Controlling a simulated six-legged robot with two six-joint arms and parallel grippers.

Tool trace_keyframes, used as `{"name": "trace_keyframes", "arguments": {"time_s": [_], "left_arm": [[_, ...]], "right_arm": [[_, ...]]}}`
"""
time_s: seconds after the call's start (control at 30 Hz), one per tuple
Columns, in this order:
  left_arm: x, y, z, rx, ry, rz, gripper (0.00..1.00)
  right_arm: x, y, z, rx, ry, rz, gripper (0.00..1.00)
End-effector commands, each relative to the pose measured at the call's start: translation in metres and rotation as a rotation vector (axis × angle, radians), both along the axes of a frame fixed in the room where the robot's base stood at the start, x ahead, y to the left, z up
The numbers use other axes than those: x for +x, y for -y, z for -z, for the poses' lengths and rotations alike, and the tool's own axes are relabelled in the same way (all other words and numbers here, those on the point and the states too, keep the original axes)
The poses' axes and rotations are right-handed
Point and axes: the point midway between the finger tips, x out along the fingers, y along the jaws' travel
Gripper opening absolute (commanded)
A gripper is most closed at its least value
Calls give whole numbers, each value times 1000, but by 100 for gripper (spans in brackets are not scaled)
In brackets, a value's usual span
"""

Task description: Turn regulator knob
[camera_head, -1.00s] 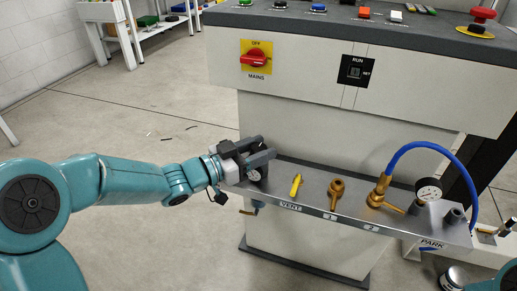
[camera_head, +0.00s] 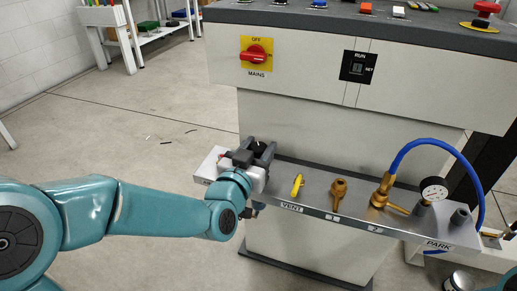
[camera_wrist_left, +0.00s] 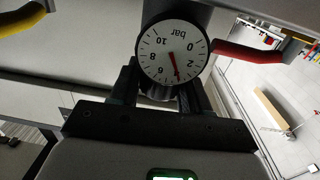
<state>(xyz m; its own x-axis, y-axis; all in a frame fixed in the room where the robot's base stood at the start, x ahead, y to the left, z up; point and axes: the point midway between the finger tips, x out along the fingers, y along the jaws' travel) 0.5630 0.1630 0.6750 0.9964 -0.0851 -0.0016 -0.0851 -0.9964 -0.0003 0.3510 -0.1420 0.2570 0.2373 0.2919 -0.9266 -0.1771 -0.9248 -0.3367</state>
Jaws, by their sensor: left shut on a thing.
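My left gripper (camera_head: 262,154) is at the left end of the grey shelf, its dark fingers on either side of a round black knob (camera_head: 261,147). It is shut on this knob. In the left wrist view, a white round gauge (camera_wrist_left: 172,52) marked "bar" appears upside down, in front of a dark cylinder (camera_wrist_left: 178,12). The fingers (camera_wrist_left: 162,92) stand on both sides, just below the gauge, and their contact is partly hidden by it. The gauge is hidden in the head view.
The shelf (camera_head: 318,199) carries a yellow lever (camera_head: 297,185), a brass fitting (camera_head: 338,192), and a brass valve (camera_head: 384,190) with a blue hose (camera_head: 430,145) and gauge (camera_head: 433,190). The cabinet (camera_head: 300,80) has a red mains switch (camera_head: 254,55). Open floor lies at left.

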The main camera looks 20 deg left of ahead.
Motion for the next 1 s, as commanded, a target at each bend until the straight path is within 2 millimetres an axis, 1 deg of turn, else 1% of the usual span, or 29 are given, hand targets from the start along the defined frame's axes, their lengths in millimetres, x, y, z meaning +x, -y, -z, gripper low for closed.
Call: {"name": "trace_keyframes", "arguments": {"time_s": [0.03,0.07,0.3,0.5,0.73,1.0], "left_arm": [[0,5,-1,1,0,-33,16],[0,5,-1,1,0,-60,16],[1,3,-2,3,0,-260,16],[1,2,-2,3,1,-383,16],[1,1,-2,0,4,-465,16],[1,0,-2,-2,6,-495,16]], "right_arm": [[-1,0,-1,0,-2,-1,43],[-1,0,-2,1,-3,0,43],[-5,-1,-9,3,-18,-2,43],[-10,-2,-15,7,-35,-4,43],[-14,-3,-19,9,-47,-6,43],[-15,-3,-20,10,-51,-7,43]]}}
